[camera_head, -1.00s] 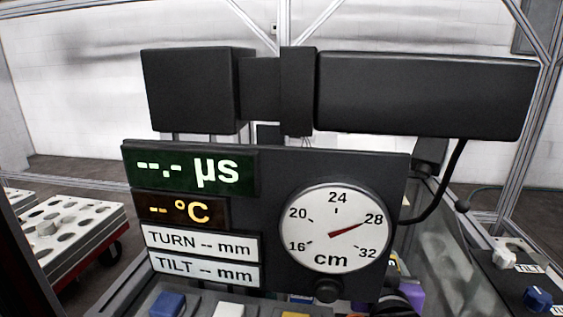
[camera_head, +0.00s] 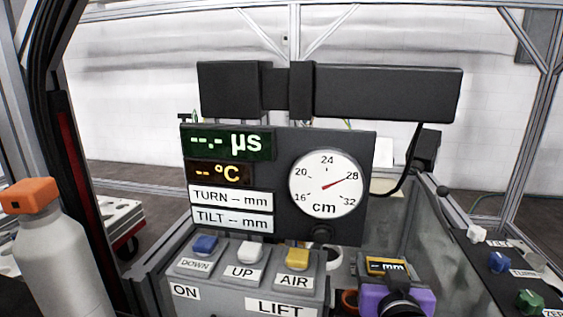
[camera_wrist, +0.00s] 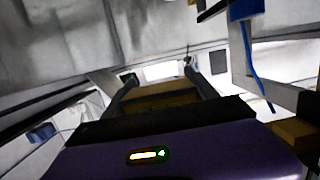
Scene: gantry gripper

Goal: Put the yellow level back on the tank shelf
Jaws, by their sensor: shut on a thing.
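My gripper (camera_wrist: 158,76) shows in the wrist view, with its dark fingers on either side of a yellow-brown block, which I take to be the yellow level (camera_wrist: 158,97). The fingers are shut on it. The view is dark and tilted, so the level's full length and ends are hidden. In the head view a purple body with a black round part, probably my gripper's hand (camera_head: 370,300), is at the bottom right of centre; its fingertips do not show there. The grey wall of the tank (camera_head: 450,235) is to its right. I cannot make out the tank shelf.
A dark panel with a dial (camera_head: 326,184) and readouts stands in the middle, under a black beam (camera_head: 385,93). A button box (camera_head: 250,280) is in front. A grey bottle (camera_head: 65,265) with an orange cap stands left. A knob panel (camera_head: 510,270) is right.

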